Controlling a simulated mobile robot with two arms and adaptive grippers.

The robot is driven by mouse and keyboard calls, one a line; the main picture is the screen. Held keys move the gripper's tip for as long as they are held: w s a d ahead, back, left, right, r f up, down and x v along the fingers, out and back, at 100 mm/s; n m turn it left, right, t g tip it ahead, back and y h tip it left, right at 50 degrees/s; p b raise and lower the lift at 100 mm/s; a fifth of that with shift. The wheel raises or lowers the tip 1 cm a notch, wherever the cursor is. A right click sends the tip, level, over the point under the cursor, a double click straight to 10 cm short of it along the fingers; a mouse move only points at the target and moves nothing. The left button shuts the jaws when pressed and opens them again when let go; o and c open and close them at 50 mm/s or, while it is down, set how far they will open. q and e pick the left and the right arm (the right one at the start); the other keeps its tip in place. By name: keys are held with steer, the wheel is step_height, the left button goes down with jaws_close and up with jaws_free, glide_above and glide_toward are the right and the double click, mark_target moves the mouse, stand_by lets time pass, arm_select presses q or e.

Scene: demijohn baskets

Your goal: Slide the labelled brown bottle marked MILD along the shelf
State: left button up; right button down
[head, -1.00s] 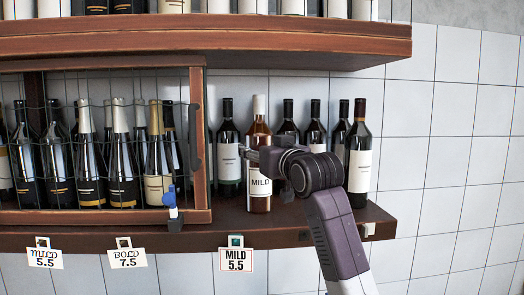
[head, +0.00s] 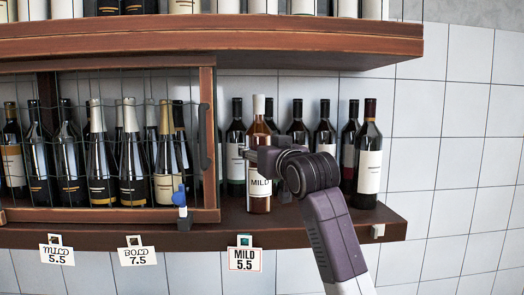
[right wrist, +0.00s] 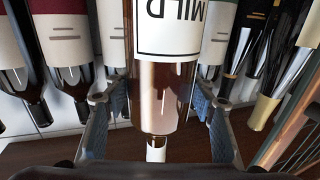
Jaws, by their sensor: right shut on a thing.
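The brown MILD bottle (head: 258,202) stands upright on the lower shelf, with a white label and a pale capped neck. My right gripper (head: 257,163) comes in from the right and is shut on it around its upper part. In the right wrist view the bottle (right wrist: 158,90) appears upside down between the two fingers (right wrist: 158,112), its label reading MILD. Part of the label is hidden by the gripper in the head view. The lower shelf (head: 320,226) carries the bottle. My left gripper is not in view.
Dark bottles (head: 236,150) stand behind and right of the MILD bottle. A white-labelled bottle (head: 369,160) stands near the shelf's right end. Left is a wire-fronted cabinet with a wooden frame (head: 208,140). An upper shelf (head: 300,45) is overhead.

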steer(key=shift+s+a+r, duration=0.1)
steer(key=shift+a+r, duration=0.1)
steer(key=shift+a, duration=1.9)
steer(key=c, duration=0.8)
jaws_free()
steer(key=shift+f, duration=0.1)
steer(key=v, duration=1.2)
